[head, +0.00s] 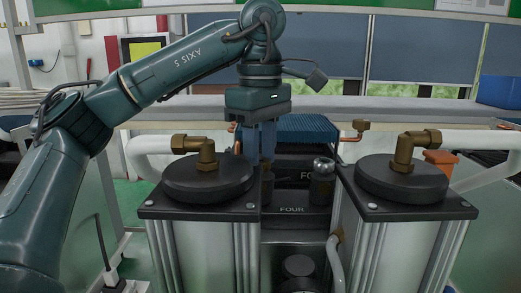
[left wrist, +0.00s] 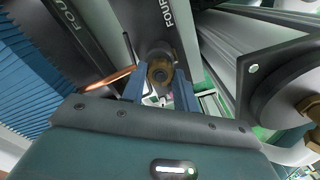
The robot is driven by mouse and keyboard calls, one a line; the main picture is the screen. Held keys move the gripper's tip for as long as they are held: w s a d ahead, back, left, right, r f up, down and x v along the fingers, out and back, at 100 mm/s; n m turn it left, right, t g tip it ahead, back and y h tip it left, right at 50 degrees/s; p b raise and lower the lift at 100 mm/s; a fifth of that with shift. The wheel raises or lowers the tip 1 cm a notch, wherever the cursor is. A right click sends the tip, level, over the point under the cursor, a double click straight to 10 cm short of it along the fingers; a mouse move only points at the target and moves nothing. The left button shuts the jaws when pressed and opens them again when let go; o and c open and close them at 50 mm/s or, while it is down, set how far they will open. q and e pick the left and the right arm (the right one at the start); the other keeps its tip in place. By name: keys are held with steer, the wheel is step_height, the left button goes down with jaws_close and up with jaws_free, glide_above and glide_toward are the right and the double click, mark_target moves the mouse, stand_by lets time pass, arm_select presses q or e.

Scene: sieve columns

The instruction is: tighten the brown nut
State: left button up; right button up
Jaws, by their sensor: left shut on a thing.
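My left gripper (head: 262,158) points down between the two sieve columns, with its blue fingers beside the rim of the left column's black cap. In the left wrist view the fingers (left wrist: 160,90) are shut around a brown nut (left wrist: 160,72), a round brass-coloured ring with a dark centre, one finger on each side. In the head view the nut is largely hidden by the fingers; a dark cylindrical fitting stands just below them. My right gripper is not in view.
Black caps with brass elbows top the left column (head: 208,182) and right column (head: 402,182). A silver-topped dark fitting (head: 322,180) stands right of the gripper. Copper pipe ends and a blue ribbed block (head: 305,128) lie behind. A brown fitting (head: 338,235) is on a white hose lower down.

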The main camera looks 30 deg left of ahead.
arm_select(q)
steer(key=m, duration=0.7)
stand_by(0.6)
steer(key=o, duration=1)
steer(key=shift+r, duration=0.1)
step_height(320, 180, up, 13)
steer(key=shift+r, duration=0.1)
stand_by(0.6)
